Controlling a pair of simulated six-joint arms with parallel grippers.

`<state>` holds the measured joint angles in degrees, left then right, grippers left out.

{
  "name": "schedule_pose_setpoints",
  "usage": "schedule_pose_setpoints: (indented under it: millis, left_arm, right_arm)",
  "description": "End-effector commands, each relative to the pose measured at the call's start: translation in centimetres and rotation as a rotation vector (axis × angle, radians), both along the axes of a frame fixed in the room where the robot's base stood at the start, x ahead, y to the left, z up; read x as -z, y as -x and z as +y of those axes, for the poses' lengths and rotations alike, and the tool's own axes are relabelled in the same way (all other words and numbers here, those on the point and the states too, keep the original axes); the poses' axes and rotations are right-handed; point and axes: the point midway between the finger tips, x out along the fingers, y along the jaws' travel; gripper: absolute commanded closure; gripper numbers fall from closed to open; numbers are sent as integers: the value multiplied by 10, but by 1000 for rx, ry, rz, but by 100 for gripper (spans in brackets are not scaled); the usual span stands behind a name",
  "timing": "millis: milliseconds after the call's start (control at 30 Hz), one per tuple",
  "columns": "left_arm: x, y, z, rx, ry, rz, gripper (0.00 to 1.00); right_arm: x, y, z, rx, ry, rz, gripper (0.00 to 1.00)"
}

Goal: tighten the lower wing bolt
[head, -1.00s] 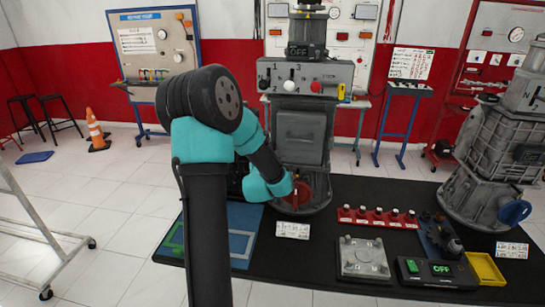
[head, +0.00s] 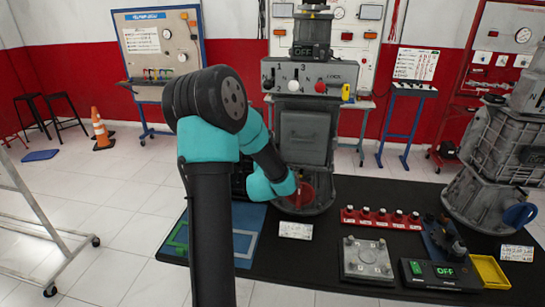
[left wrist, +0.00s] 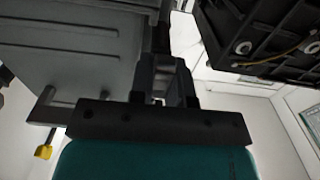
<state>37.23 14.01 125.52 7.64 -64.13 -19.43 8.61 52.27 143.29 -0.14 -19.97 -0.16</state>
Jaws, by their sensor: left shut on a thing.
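My left arm reaches from the bottom of the head view to the base of the middle grey trainer (head: 304,135). Its wrist is beside a round red part (head: 302,196) low on that trainer, and its fingers are hidden in the head view. In the left wrist view my left gripper (left wrist: 165,85) has its dark jaws close together, shut on a small part against the trainer. The position fits the lower wing bolt, but the jaws cover it and its shape cannot be made out. My right gripper is not in view.
On the black bench top lie a row of red blocks (head: 381,217), a grey plate (head: 366,259), a box reading OFF (head: 442,272) and a yellow tray (head: 489,271). A second trainer (head: 497,155) stands at right. In the left wrist view a black ribbed housing (left wrist: 262,35) is close by at upper right.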

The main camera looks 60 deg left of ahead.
Motion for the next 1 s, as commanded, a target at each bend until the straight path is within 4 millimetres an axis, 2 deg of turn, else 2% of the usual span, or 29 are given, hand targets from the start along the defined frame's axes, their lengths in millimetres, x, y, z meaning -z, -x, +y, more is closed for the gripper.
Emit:
schedule_pose_setpoints:
  millis: [467, 1000]
  left_arm:
    - [0, -1, 0, 0, -106, 110, 100]
    - [1, -2, -2, 0, -436, 453, 100]
  right_arm:
    - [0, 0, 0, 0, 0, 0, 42]
    - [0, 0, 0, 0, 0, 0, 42]
